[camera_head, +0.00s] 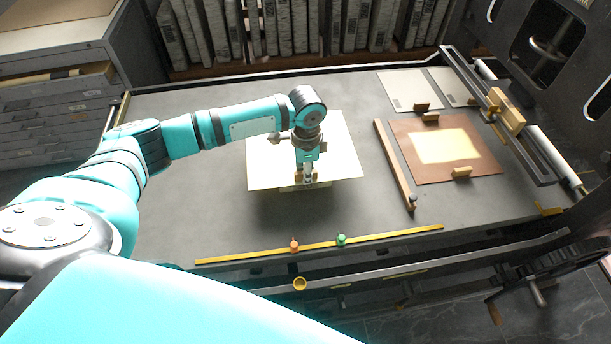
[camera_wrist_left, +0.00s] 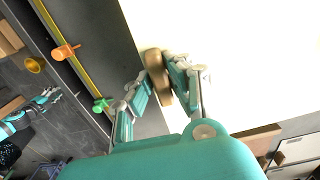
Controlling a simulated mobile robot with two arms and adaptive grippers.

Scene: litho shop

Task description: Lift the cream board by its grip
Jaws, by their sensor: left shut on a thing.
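The cream board (camera_head: 335,150) is a pale flat sheet over the middle of the grey table. It lies about level, and a dark shadow below its front edge suggests it is off the table top. My left gripper (camera_head: 305,177) comes down over the board's front part and is shut on its small wooden grip. In the left wrist view the tan grip (camera_wrist_left: 157,75) sits between the fingers of my left gripper (camera_wrist_left: 163,80), and the cream board (camera_wrist_left: 225,45) fills the upper right.
A brown board (camera_head: 410,160) with a cream window and wooden grips lies at right, beside a wooden bar (camera_head: 394,165). A yellow strip (camera_head: 375,237) with an orange knob (camera_head: 294,245) and a green knob (camera_head: 341,239) runs along the front. The table's left part is clear.

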